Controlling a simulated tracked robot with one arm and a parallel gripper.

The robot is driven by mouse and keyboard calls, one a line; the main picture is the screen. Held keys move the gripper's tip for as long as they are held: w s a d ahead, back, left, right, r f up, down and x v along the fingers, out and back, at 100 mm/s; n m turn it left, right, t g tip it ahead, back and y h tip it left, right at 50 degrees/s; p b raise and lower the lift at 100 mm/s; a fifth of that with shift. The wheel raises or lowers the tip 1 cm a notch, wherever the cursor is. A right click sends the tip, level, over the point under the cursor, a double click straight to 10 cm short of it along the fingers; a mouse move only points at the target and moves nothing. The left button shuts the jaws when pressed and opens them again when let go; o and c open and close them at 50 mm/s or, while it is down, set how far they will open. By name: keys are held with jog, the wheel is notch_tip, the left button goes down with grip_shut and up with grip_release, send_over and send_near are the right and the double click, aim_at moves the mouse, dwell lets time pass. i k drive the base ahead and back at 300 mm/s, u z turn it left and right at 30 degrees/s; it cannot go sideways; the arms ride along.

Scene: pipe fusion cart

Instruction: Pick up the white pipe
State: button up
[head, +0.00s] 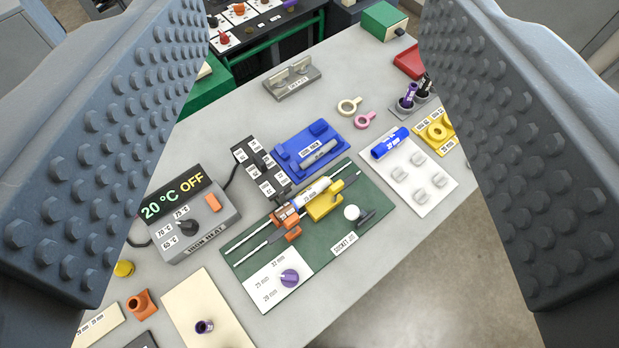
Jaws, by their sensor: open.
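The white pipe (313,191) lies in the socket jig (352,241), a green plate with two rails near the middle of the cart top. It sits along the rails, with an orange fitting (286,215) at its lower left end and a yellow holder (324,205) beside it. Small lettering on the pipe is hard to read. My gripper (310,165) is open, its two grey studded fingers at the left and right edges of the view. The pipe is in the gap between them, farther off, and nothing is held.
An iron heater (205,240) reading "20 °C OFF" stands left of the jig. A blue tray (292,143) and dark labelled blocks (262,170) are behind it. Bare grey surface lies at the front right.

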aim_at(304, 197)
jog(key=u, duration=2.2)
jog(key=k, duration=1.2)
jog(key=z, duration=1.5)
jog(key=i, duration=1)
